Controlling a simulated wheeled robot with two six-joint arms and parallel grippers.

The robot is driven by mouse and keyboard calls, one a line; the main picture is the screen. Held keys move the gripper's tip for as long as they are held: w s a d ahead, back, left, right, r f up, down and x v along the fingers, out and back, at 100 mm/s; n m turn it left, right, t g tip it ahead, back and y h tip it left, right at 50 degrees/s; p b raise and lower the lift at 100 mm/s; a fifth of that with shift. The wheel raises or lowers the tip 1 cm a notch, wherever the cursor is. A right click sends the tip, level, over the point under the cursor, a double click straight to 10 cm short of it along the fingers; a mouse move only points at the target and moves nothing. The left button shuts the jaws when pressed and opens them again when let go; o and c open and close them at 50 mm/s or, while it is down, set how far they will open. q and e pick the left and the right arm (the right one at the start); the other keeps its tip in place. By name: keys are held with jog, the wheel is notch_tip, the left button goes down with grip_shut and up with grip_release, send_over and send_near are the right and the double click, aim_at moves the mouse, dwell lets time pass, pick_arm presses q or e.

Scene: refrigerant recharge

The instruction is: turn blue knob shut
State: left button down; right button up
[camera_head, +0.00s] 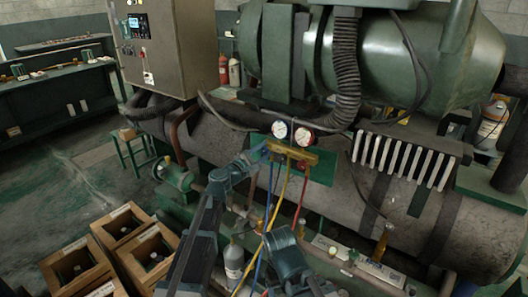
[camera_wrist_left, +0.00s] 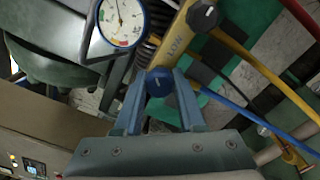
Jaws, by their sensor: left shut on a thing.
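The brass gauge manifold (camera_head: 300,154) is mounted on a green plate (camera_head: 321,170) in front of the large tank. Its body also shows in the left wrist view (camera_wrist_left: 178,40). The blue knob (camera_wrist_left: 160,82) sits at the manifold's end, between the fingers of my left gripper (camera_wrist_left: 160,100). My left gripper (camera_head: 264,152) reaches the left end of the manifold in the head view and is shut on the knob. It hides the knob there. A part of my right arm shows at the bottom of the head view, but I cannot make out its gripper.
Two round gauges, a left one (camera_head: 279,130) and a right one (camera_head: 304,136), stand above the manifold. A blue hose (camera_head: 267,215), a yellow hose (camera_head: 279,205) and a red hose (camera_head: 300,195) hang below it. Wooden crates (camera_head: 125,222) stand on the floor at lower left.

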pick_arm(q)
jog(key=m, duration=0.4)
jog(key=shift+m, duration=2.5)
jog(key=c, duration=0.5)
grip_release()
jog(key=v, duration=1.3)
jog(key=shift+s+a, duration=0.25)
jog(key=shift+s, duration=0.1)
